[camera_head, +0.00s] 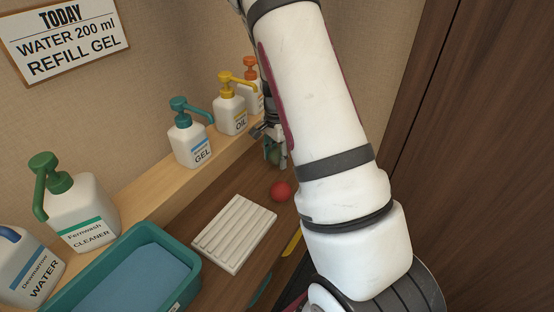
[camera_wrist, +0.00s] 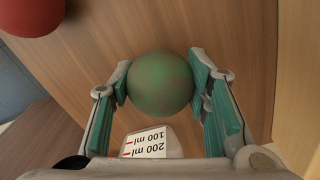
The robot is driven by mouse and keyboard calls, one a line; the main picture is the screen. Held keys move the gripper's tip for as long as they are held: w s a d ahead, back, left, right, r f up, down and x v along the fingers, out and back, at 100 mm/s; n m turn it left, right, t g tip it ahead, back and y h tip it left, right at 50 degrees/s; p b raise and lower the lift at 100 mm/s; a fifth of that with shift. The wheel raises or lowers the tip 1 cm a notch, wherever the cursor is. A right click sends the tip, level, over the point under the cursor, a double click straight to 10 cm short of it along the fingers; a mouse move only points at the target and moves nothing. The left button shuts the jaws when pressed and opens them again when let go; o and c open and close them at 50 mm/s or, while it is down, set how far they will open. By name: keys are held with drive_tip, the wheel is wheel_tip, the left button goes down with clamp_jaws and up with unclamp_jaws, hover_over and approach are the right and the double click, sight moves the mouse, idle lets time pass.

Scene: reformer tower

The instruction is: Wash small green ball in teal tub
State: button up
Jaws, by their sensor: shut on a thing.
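The small green ball (camera_wrist: 161,84) is between the two teal-padded fingers of my gripper (camera_wrist: 160,88), which is shut on it. Its surface shows faint brownish patches. In the head view, my gripper (camera_head: 276,152) is beyond the red ball, and the green ball (camera_head: 274,156) is partly hidden by the fingers. The teal tub (camera_head: 190,283) stands at the lower left of the head view with blue liquid in it, well apart from my gripper.
A red ball (camera_head: 281,191) lies beside a white ribbed tray (camera_head: 234,233). GEL (camera_head: 189,143), OIL (camera_head: 230,113), CLEANER (camera_head: 82,211) and WATER (camera_head: 28,268) bottles stand along the wall. In the wrist view, a white piece marked 100 and 200 ml (camera_wrist: 150,143) shows below the ball.

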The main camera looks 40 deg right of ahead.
wheel_tip(320, 180, up, 29)
drive_tip(key=p, duration=1.1)
drive_tip(key=shift+f, duration=0.2)
drive_tip(key=shift+s, duration=0.1)
idle(0.4)
